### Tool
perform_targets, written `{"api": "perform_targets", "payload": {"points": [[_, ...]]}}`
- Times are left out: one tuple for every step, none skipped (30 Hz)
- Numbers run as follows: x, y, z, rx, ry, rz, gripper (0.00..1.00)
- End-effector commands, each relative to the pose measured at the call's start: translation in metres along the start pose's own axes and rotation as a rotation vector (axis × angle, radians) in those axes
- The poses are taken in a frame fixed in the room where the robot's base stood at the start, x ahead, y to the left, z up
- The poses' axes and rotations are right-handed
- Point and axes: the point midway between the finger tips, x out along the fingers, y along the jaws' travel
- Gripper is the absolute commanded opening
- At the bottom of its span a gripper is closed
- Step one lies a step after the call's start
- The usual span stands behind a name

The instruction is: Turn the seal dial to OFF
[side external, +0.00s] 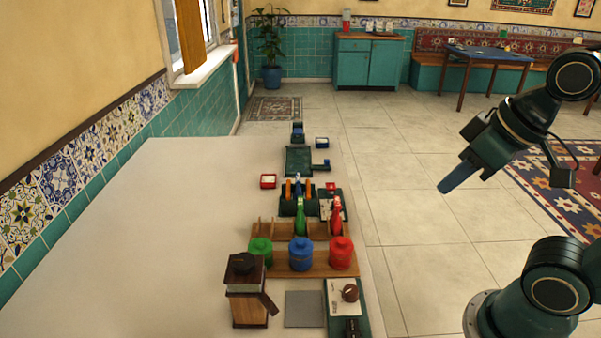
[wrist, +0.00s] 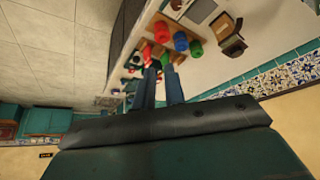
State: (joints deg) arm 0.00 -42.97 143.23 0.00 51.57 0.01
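A round brown dial (side external: 349,292) sits on a cream plate (side external: 341,309) at the near right edge of the counter; I take this to be the seal dial. Its markings are too small to read, so its setting cannot be told. My gripper (side external: 446,187) hangs in the air over the floor, right of the counter and well away from the dial. In the wrist view my gripper (wrist: 161,68) shows two blue fingers with a gap between them, and nothing is held.
A wooden grinder-like box (side external: 248,305) and a grey square (side external: 304,309) lie left of the plate. Green (side external: 260,251), blue (side external: 301,254) and red (side external: 341,253) canisters stand behind on a wooden rack. The counter's left side (side external: 160,240) is clear.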

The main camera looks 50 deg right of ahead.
Motion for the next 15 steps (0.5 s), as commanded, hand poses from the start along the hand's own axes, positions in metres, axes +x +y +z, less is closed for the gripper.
{"api": "perform_targets", "payload": {"points": [[0.000, 0.000, -0.001, 0.002, -0.001, 0.000, 0.22], [0.000, 0.000, -0.001, 0.004, -0.001, 0.001, 0.28], [0.000, 0.000, -0.003, 0.007, -0.003, 0.001, 0.35], [0.000, 0.001, -0.004, 0.011, -0.005, 0.002, 0.41], [0.000, 0.001, -0.005, 0.016, -0.007, 0.002, 0.47], [0.001, 0.001, -0.008, 0.024, -0.012, 0.003, 0.55], [0.001, 0.002, -0.011, 0.032, -0.016, 0.004, 0.55], [0.001, 0.002, -0.013, 0.041, -0.020, 0.006, 0.55], [0.002, 0.003, -0.018, 0.056, -0.026, 0.008, 0.55], [0.002, 0.004, -0.022, 0.068, -0.031, 0.009, 0.55], [0.003, 0.004, -0.026, 0.081, -0.038, 0.011, 0.55], [0.004, 0.005, -0.032, 0.101, -0.046, 0.014, 0.55], [0.005, 0.007, -0.037, 0.116, -0.053, 0.016, 0.55], [0.006, 0.008, -0.042, 0.133, -0.060, 0.019, 0.55], [0.009, 0.009, -0.049, 0.156, -0.070, 0.022, 0.55]]}}
